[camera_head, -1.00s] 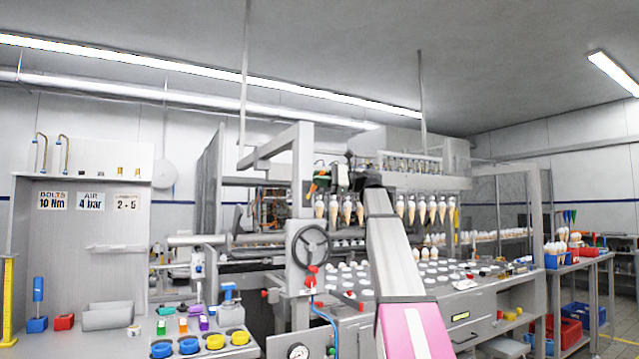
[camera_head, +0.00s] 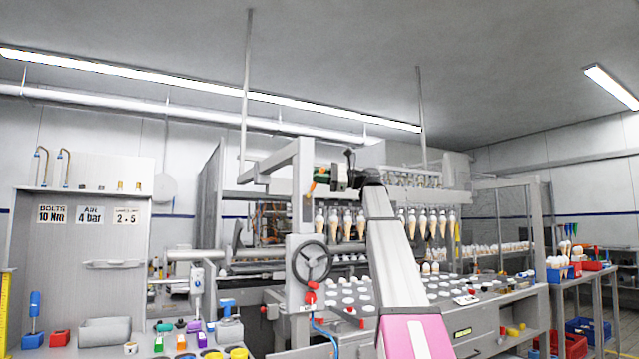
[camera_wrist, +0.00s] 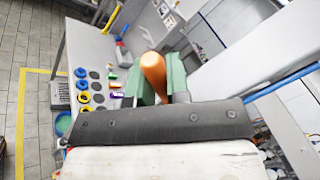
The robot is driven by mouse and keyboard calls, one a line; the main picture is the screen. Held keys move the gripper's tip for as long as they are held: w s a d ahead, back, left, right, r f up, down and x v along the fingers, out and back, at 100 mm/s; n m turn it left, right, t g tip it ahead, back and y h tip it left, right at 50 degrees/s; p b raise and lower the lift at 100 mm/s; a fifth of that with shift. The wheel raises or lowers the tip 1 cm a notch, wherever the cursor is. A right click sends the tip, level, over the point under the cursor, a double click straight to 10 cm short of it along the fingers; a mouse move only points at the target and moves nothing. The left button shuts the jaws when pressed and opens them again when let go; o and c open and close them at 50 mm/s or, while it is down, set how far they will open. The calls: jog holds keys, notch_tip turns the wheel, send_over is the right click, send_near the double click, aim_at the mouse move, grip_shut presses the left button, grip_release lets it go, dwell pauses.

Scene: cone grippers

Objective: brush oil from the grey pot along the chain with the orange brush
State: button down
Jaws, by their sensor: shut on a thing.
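My gripper (camera_head: 325,178) is raised in front of the upper frame of the cone machine in the head view. Its green fingers are shut on the orange brush (camera_head: 318,180), which shows as a small orange piece. In the wrist view the orange handle of the brush (camera_wrist: 152,70) stands between the green fingers of my gripper (camera_wrist: 155,82). The bristles are hidden. I cannot single out the grey pot or the chain for certain in either view.
The machine's handwheel (camera_head: 312,260) is below my gripper. Cones (camera_head: 347,224) hang in a row behind my arm. A bench at lower left holds a grey trough (camera_head: 105,332), a blue-handled tool (camera_head: 34,308) and yellow rings (camera_head: 238,353). Open space lies above the machine.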

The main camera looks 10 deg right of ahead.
notch_tip(320, 180, down, 9)
dwell(4.9)
jog(key=s+d, duration=0.2)
jog(key=s, duration=0.3)
jog(key=shift+s, duration=0.4)
dwell(0.5)
jog(key=shift+s+d, duration=0.2)
jog(key=shift+s, duration=0.5)
jog(key=shift+s+d, duration=0.2)
jog(key=shift+s, duration=0.5)
